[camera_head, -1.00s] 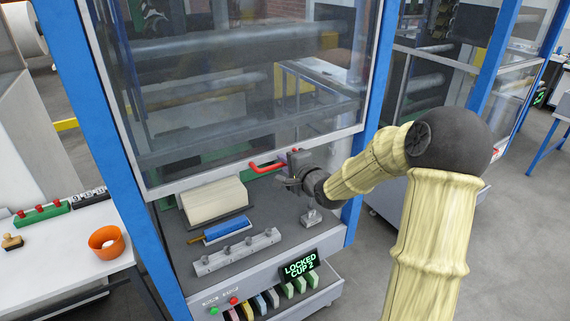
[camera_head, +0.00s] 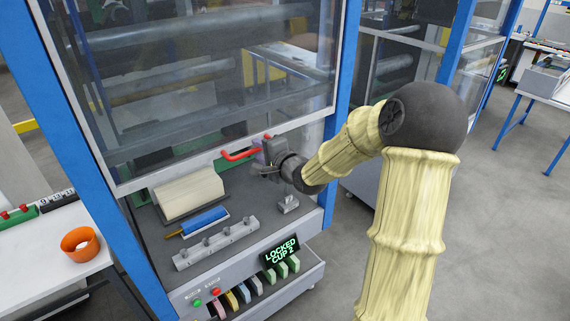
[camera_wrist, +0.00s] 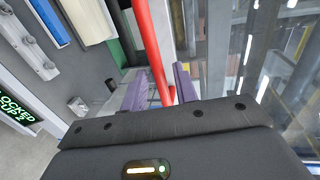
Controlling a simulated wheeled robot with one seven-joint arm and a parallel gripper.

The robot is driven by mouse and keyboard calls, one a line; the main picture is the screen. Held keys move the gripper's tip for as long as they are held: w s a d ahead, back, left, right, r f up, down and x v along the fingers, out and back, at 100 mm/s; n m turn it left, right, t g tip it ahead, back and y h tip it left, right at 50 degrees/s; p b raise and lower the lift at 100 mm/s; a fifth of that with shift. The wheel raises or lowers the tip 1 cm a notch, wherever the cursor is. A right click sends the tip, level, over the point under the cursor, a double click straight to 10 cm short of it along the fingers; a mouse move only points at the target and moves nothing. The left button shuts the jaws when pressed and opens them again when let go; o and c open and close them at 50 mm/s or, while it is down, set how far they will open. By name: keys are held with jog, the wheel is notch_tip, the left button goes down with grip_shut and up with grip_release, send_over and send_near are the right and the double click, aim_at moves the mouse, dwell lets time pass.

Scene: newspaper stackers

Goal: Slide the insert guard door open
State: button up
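The insert guard door (camera_head: 200,85) is a large clear panel in a grey frame on the blue-posted machine. It hangs above the machine's deck, with an open gap below its lower edge. A red bar handle (camera_head: 238,155) is at its lower right; it also crosses the wrist view (camera_wrist: 150,45). My gripper (camera_head: 262,150) is at the right end of this handle. In the wrist view, the purple fingers (camera_wrist: 160,90) stand apart on either side of the red bar, with gaps visible. The fingers appear open, not clamped on it.
Below the door, the deck holds a cream block (camera_head: 188,192), a blue roller (camera_head: 205,220) and a grey bar with pegs (camera_head: 216,245). A green display (camera_head: 281,251) reads "LOCKED CUP 2". An orange ring-shaped cup (camera_head: 80,244) sits on the white table at left.

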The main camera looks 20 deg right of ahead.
jog(key=v, duration=1.5)
jog(key=shift+s, duration=0.4)
jog(key=shift+d, duration=0.15)
jog(key=s+f+n+g+h, duration=0.3)
jog(key=f+n+g+h, duration=0.3)
jog(key=f, duration=0.4)
jog(key=s+a+f+n+g, duration=0.2)
jog(key=s+a+n+g, duration=0.1)
jog(key=s+n, duration=0.1)
jog(key=s+a+f+n+g+y+b, duration=0.1)
jog(key=s+a+f+n+g, duration=0.2)
jog(key=s, duration=0.3)
jog(key=shift+s+n, duration=0.4)
jog(key=shift+n, duration=0.3)
